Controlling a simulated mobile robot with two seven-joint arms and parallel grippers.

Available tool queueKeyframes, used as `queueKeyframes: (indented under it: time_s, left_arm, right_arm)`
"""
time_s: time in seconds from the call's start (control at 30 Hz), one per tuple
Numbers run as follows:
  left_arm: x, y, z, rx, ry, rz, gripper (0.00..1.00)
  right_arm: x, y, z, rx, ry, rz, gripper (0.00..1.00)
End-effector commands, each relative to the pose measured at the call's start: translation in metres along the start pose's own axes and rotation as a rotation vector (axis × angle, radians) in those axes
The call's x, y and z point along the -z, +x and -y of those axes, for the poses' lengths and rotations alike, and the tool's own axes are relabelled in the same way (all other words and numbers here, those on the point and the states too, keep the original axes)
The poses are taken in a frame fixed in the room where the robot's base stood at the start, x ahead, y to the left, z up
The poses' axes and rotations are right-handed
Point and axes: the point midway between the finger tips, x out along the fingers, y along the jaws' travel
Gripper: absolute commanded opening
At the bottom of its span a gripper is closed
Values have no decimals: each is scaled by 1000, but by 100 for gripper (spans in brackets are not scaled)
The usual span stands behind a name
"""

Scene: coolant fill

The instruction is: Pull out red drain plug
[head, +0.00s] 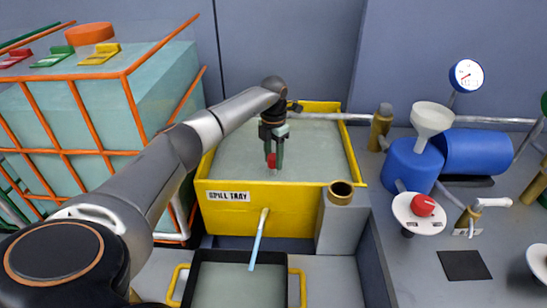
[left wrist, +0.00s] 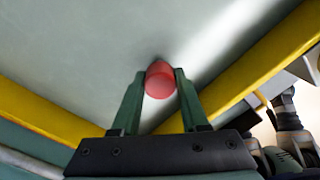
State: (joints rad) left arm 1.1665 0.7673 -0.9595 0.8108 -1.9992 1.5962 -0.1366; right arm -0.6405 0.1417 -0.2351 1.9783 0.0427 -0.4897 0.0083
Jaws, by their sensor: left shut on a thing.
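The red drain plug (head: 272,161) is between the fingertips of my left gripper (head: 274,158), which points down over the yellow spill tray (head: 250,212). In the left wrist view, my left gripper (left wrist: 160,85) is shut on the red plug (left wrist: 160,80), with a green finger on each side. The pale grey-green surface inside the tray lies beneath the plug. I cannot tell whether the plug is touching that surface or just above it. The drain hole is not visible. My right gripper is not in view.
A brass spout (head: 263,215) on the tray's front has a pale blue streak (head: 256,245) running down into a black tub (head: 203,268). An orange-framed tank (head: 130,110) stands left. A blue drum (head: 412,165) with a white funnel (head: 432,122) stands right, beside pipes and valves.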

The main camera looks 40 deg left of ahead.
Motion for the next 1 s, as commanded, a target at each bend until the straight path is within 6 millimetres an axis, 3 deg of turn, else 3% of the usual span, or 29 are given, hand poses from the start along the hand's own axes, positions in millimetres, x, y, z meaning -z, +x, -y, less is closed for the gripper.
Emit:
queueKeyframes:
  time_s: [1.0]
  left_arm:
    - [0, -47, 0, 0, 0, 0, 8]
  right_arm:
    - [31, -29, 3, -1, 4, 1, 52]
